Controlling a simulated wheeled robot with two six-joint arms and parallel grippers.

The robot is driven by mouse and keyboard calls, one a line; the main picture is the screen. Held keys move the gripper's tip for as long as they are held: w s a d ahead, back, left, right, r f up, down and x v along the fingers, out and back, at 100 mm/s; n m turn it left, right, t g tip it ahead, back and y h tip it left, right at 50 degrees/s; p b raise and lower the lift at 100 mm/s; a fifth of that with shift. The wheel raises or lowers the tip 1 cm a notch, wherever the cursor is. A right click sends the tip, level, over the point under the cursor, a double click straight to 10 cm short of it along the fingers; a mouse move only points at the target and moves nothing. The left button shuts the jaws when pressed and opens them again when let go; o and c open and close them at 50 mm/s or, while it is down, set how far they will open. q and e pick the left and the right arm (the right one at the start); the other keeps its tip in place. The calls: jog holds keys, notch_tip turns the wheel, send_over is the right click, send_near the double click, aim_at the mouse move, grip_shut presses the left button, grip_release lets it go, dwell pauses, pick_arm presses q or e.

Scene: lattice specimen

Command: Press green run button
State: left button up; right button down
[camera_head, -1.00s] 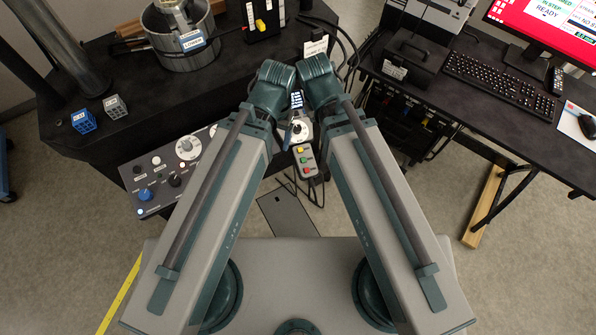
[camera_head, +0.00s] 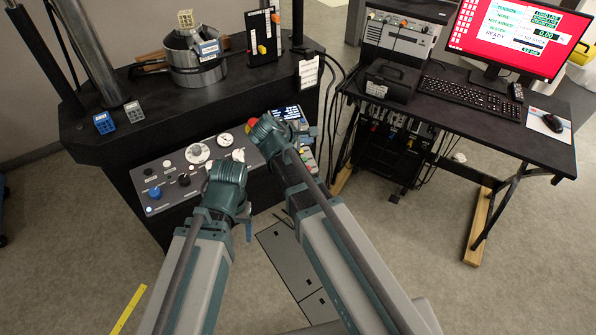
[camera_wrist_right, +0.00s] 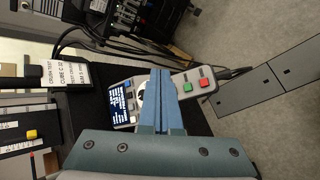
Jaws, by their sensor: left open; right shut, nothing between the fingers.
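In the right wrist view a grey handset carries a green button (camera_wrist_right: 188,87) and a red button (camera_wrist_right: 203,82) side by side. My right gripper (camera_wrist_right: 161,74) is shut and empty. Its fingertips appear just left of the green button; the gap in depth is unclear. In the head view the right wrist covers much of the handset (camera_head: 308,157) and hides the right fingers. My left gripper (camera_head: 248,231) shows only as a blue finger piece beside its wrist, in front of the bench panel. It is open, with nothing visible in it.
A control panel (camera_head: 178,172) with knobs and a dial lies along the bench front. Cables hang right of the bench. A desk (camera_head: 480,112) with keyboard and red monitor stands at right. Floor between is clear.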

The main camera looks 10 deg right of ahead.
jog(key=shift+f, duration=0.15)
jog(key=f+b, duration=0.2)
jog(key=w+f+b, duration=0.1)
jog(key=f+b, duration=0.2)
jog(key=w+f+b, duration=0.1)
jog(key=f+b, duration=0.2)
jog(key=shift+w+a+f, duration=0.1)
jog(key=shift+a+f, duration=0.1)
jog(key=shift+a, duration=0.2)
jog(key=shift+f+b, duration=0.1)
jog(key=shift+b, duration=0.3)
dwell(1.7)
jog(key=shift+w+f, duration=0.1)
jog(key=shift+f, duration=0.15)
jog(key=shift+w+f+b, duration=0.1)
jog(key=shift+f+b, duration=0.3)
jog(key=shift+b, duration=0.2)
dwell(0.4)
jog(key=shift+r, duration=0.1)
jog(key=shift+s+r+p, duration=0.2)
jog(key=shift+r+p, duration=0.5)
jog(key=shift+p, duration=0.05)
